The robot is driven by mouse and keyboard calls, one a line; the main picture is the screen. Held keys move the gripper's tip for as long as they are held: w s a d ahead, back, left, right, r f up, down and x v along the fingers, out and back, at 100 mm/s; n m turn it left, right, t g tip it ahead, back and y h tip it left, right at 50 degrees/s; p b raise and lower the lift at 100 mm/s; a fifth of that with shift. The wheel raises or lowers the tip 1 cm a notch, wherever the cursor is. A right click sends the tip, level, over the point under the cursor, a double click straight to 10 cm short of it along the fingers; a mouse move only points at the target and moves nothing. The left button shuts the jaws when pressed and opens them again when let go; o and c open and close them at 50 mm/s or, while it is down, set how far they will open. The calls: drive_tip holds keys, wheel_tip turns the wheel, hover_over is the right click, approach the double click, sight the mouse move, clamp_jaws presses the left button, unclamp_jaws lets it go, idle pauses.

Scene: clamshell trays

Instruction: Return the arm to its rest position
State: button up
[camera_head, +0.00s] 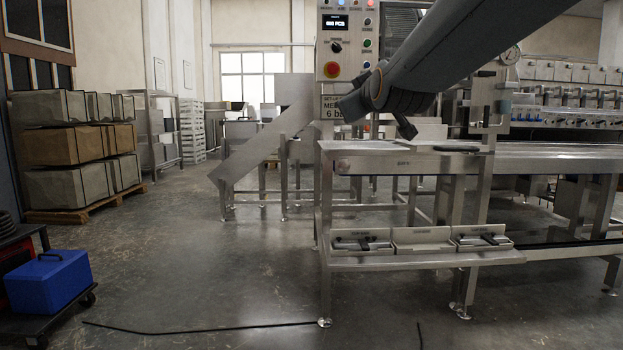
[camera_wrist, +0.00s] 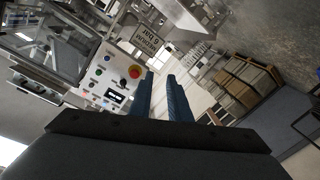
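My arm (camera_head: 440,50) reaches in from the upper right of the head view, raised above the steel conveyor table. Its wrist end hangs in front of the lower part of the control panel, and the fingers are not clearly visible there. In the wrist view my gripper (camera_wrist: 160,78) shows two blue ribbed fingers side by side with a gap between them. Nothing is between the fingers, and they touch nothing that I can see.
The control panel (camera_head: 347,48) with a red button stands behind my arm; it also shows in the wrist view (camera_wrist: 112,78). The conveyor table (camera_head: 400,163) lies below, with small trays (camera_head: 422,240) on its lower shelf. Stacked boxes (camera_head: 75,145) and a blue case (camera_head: 50,283) stand left.

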drive_tip(key=s+a+f+g+y+p, duration=0.1)
drive_tip(key=s+a+f+g, duration=0.4)
drive_tip(key=s+f, duration=0.45)
drive_tip(key=s+a+f+g+y+p, duration=0.1)
drive_tip(key=s+a+f+g, duration=0.3)
drive_tip(key=s+a+f, duration=0.55)
drive_tip(key=s+d+f+g+h+p, duration=0.1)
drive_tip(key=s+f+g, duration=0.3)
drive_tip(key=s, duration=0.5)
drive_tip(key=s+d+f+g+h, duration=0.1)
drive_tip(key=s+f+g, duration=0.1)
drive_tip(key=s+f, duration=0.6)
drive_tip(key=s+d+f+g+h+p, duration=0.15)
drive_tip(key=s+f, duration=0.25)
drive_tip(key=s, duration=0.6)
drive_tip(key=d+r+m+p, duration=0.3)
drive_tip(key=d+r+p, duration=0.7)
drive_tip(key=r+p, duration=0.4)
drive_tip(key=d+r+m+p, duration=0.4)
drive_tip(key=d+r+p, duration=0.6)
drive_tip(key=p, duration=1.3)
drive_tip(key=shift+d+r+m+g+h, duration=0.35)
drive_tip(key=shift+r+g+h, duration=0.1)
drive_tip(key=shift+r, duration=2.05)
drive_tip(key=shift+s, duration=0.1)
